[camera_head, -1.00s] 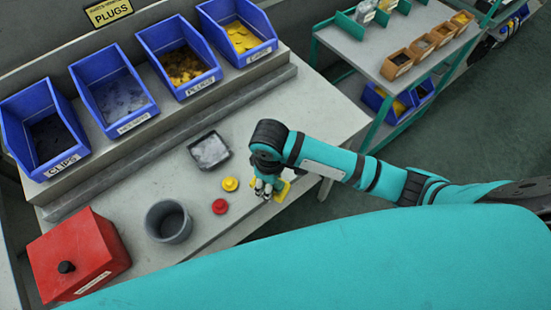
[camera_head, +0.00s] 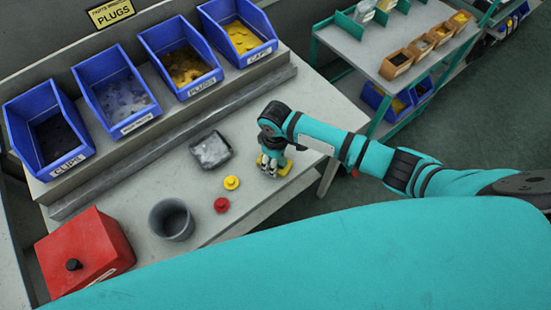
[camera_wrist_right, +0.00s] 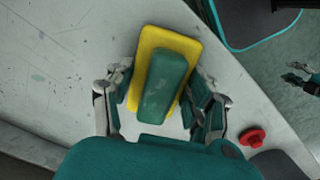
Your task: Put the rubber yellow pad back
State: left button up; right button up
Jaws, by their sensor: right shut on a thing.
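The yellow pad (camera_wrist_right: 150,52) is a flat rounded rectangle with a scuffed teal block (camera_wrist_right: 163,86) on its face. In the right wrist view it lies between the fingers of my right gripper (camera_wrist_right: 160,105), which is shut on it. In the head view the pad (camera_head: 286,167) shows as a small yellow patch beside the right gripper (camera_head: 269,166), near the bench's front edge. The gripper hides most of it there, and I cannot tell its height above the bench. My left gripper (camera_wrist_right: 301,79) seems to show small at the right wrist view's right edge; its jaws are unclear.
On the bench (camera_head: 125,215) are a dark tray (camera_head: 228,154), a yellow round part (camera_head: 231,182), a red round part (camera_head: 221,205), a grey cup (camera_head: 172,220) and a red box (camera_head: 85,252). Blue bins (camera_head: 45,130) line the back. A shelf cart (camera_head: 390,55) stands at the right.

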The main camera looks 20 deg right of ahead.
jog(key=o, duration=1)
jog(key=shift+f, duration=0.1)
notch_tip(320, 180, up, 12)
jog(key=shift+r+b, duration=0.15)
jog(key=shift+b, duration=0.35)
